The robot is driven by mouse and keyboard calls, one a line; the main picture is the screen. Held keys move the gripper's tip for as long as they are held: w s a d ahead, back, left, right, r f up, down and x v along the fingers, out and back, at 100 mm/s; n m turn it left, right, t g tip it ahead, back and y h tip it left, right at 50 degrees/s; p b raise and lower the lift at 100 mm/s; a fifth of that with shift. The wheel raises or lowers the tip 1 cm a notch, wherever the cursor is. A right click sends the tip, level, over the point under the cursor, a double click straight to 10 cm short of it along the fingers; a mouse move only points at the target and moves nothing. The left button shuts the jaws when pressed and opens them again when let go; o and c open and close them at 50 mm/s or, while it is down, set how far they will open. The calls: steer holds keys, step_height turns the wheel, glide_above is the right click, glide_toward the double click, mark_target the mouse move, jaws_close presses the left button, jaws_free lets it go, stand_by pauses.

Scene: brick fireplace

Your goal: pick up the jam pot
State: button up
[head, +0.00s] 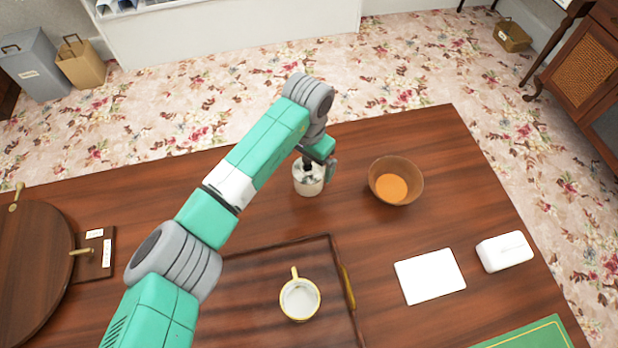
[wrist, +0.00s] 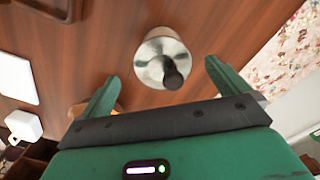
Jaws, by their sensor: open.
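The jam pot (head: 308,186) appears to be a small pale pot with a shiny metal lid and a dark knob. It stands upright on the dark wooden table near its far edge, partly covered by my arm's end in the head view. In the wrist view the pot (wrist: 155,47) is centred ahead of the gap between my fingers, its dark knob pointing toward the camera. My gripper (wrist: 161,74) is open and empty, one finger to each side of the knob. In the head view my gripper (head: 318,165) is right above the pot; contact cannot be told.
A brown bowl (head: 409,173) with orange contents stands close to the right of the pot. A dark tray (head: 262,332) with a yellow-rimmed cup (head: 299,311) is nearer. A white card (head: 430,276) and white box (head: 504,252) lie right.

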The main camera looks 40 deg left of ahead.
mark_target(308, 168)
step_height(308, 168, down, 7)
steer(key=b, duration=0.2)
steer(key=shift+w+a+r+b, duration=0.15)
steer(key=shift+b, duration=0.25)
steer(key=shift+r, duration=0.1)
steer(key=shift+c, duration=0.4)
steer(key=c, duration=1.3)
steer(key=shift+r, duration=0.45)
steer(key=shift+c, duration=0.7)
step_height(308, 168, up, 9)
steer(key=p, duration=0.3)
steer(key=shift+r+p, duration=0.1)
steer(key=shift+p, duration=0.3)
